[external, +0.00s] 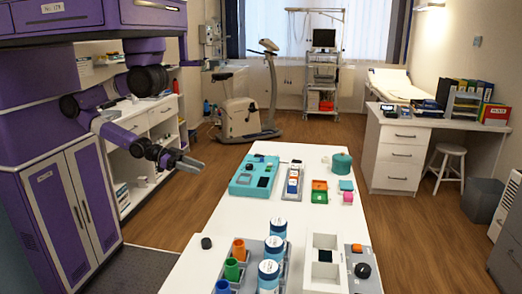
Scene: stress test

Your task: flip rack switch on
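My gripper (186,163) is at the end of the purple arm at the left, in the air left of the white table (215,222). It looks grey and small, and I see nothing held in it; the gap between its fingers is not clear. I cannot make out a rack switch for sure. A grey box with an orange knob (362,270) sits at the table's near right. A rack (268,250) with blue-and-white cylinders and coloured cups stands on the near part of the table. A wheeled equipment rack (321,72) stands at the back by the window.
A teal device (254,177), a small panel with coloured parts (293,180) and coloured trays (320,190) lie on the table's far half. Purple cabinets (82,205) and white shelves (150,140) line the left. Wooden floor is clear between shelves and table.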

